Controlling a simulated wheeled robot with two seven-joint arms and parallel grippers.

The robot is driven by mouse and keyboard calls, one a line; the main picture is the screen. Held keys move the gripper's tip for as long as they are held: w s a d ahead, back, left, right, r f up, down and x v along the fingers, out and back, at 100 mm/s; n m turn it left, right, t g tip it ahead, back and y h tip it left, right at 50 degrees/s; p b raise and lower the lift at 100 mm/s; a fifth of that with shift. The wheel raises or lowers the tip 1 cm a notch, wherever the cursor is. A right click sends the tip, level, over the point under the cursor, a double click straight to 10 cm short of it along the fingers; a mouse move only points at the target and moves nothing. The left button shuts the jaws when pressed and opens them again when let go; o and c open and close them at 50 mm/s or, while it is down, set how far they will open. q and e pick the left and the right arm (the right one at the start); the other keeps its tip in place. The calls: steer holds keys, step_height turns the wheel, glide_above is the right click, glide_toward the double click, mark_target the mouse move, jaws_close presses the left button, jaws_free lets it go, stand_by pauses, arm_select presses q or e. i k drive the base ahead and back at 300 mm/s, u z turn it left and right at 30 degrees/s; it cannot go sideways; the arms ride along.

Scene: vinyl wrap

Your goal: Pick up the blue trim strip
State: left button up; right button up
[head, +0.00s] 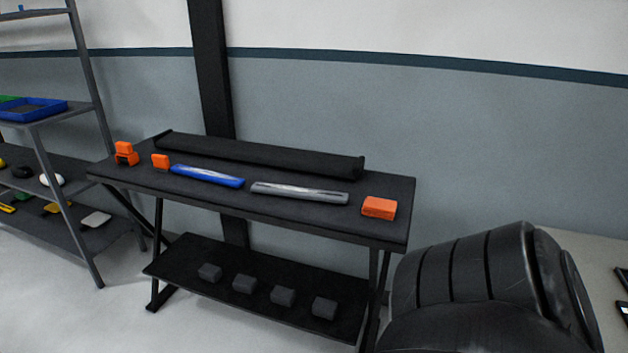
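The blue trim strip (207,176) lies flat on the top of a black workbench (335,216), left of its middle. A similar grey strip (299,193) lies just to its right, with a small gap between them. Both strips have a lighter, shiny streak along the top. Neither of my grippers shows in the head view.
A long black roll (260,154) lies behind the strips. Orange blocks (379,208) sit at both ends of the bench. Several dark blocks (283,295) rest on its lower shelf. A metal rack (94,140) stands left; a large black ribbed object (470,285) is at lower right.

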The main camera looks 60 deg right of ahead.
mark_target(229, 179)
steer(key=z, duration=1.55)
